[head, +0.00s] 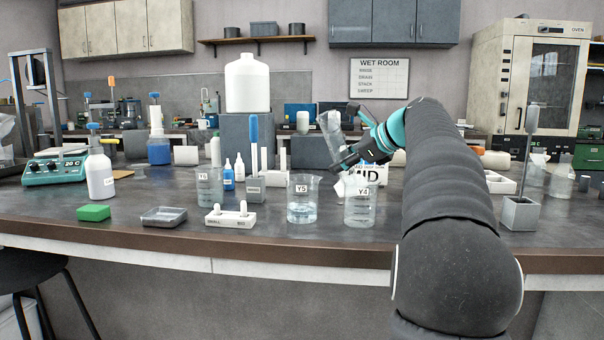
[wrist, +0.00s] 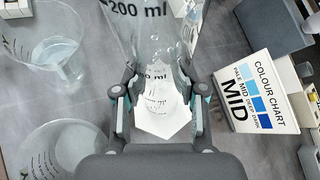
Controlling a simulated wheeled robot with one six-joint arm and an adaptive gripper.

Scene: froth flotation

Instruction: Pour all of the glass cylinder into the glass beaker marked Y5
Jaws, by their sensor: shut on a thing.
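My gripper (head: 345,160) is shut on the glass cylinder (head: 330,130) and holds it above the bench, its top leaning a little left. In the wrist view the cylinder (wrist: 140,35) shows a 200 ml mark between my fingers (wrist: 157,100); I cannot tell how much liquid it holds. The glass beaker marked Y5 (head: 303,205) stands upright on the bench, below and left of the gripper, with clear liquid low in it. In the wrist view it appears to be the upper-left beaker (wrist: 57,55).
Beaker Y4 (head: 360,207) stands right of Y5, close under my arm. Beaker Y6 (head: 209,188) stands further left. A colour chart marked MID (wrist: 258,95) stands behind. A white rack (head: 230,217) and a grey block with a blue-handled tool (head: 254,188) are left of Y5.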

